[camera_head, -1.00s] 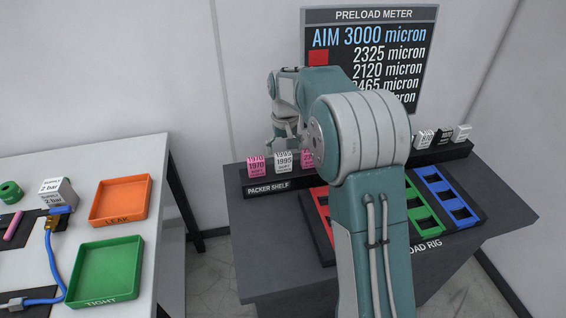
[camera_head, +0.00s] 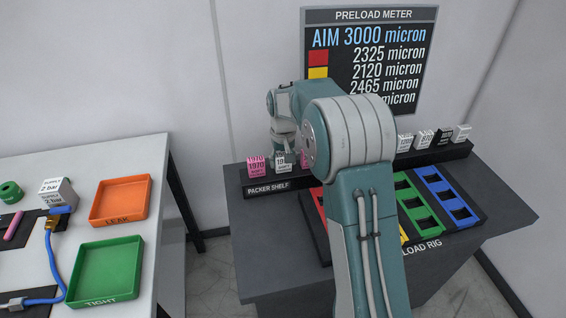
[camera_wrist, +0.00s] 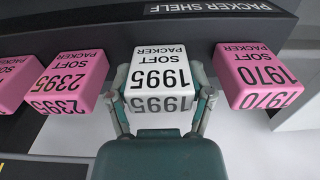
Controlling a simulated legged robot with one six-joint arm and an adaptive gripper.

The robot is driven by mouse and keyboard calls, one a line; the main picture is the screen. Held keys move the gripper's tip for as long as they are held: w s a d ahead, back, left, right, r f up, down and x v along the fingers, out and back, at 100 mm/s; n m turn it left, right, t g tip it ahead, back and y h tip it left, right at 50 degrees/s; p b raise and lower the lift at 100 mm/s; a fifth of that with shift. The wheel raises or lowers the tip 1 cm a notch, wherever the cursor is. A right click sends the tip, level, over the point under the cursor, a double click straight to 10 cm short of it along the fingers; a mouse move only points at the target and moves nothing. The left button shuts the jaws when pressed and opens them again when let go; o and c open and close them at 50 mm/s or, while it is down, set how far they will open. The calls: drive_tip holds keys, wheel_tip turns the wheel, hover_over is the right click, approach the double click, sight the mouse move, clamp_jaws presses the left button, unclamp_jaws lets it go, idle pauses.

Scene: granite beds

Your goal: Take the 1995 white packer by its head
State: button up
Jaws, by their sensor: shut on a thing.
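The white packer marked 1995 SOFT (camera_wrist: 160,68) is in the middle of the wrist view, upside down in that picture. It stands in the packer shelf (camera_wrist: 110,14). My gripper (camera_wrist: 160,103) has a finger on each side of its head and is shut on it. In the head view the white packer (camera_head: 281,160) shows at the left of the shelf (camera_head: 300,181), partly covered by my gripper (camera_head: 284,153). My arm hides part of the shelf and the rig.
A pink 1970 packer (camera_wrist: 257,75) and a pink 2395 packer (camera_wrist: 68,82) stand close on either side. White and black packers (camera_head: 443,136) stand at the shelf's right end. The load rig (camera_head: 425,246) has coloured slotted rows. A preload meter (camera_head: 372,15) hangs behind.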

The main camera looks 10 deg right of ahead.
sight(283, 153)
drive_tip(key=shift+f, duration=0.15)
drive_tip(key=shift+r, duration=0.55)
wheel_tip(283, 153, up, 3)
drive_tip(key=shift+s+f, duration=0.15)
drive_tip(key=shift+f, duration=0.05)
drive_tip(key=s+r, duration=0.9)
drive_tip(key=s, duration=0.4)
drive_tip(key=shift+s+a+r, duration=0.2)
drive_tip(key=shift+s+a, duration=0.15)
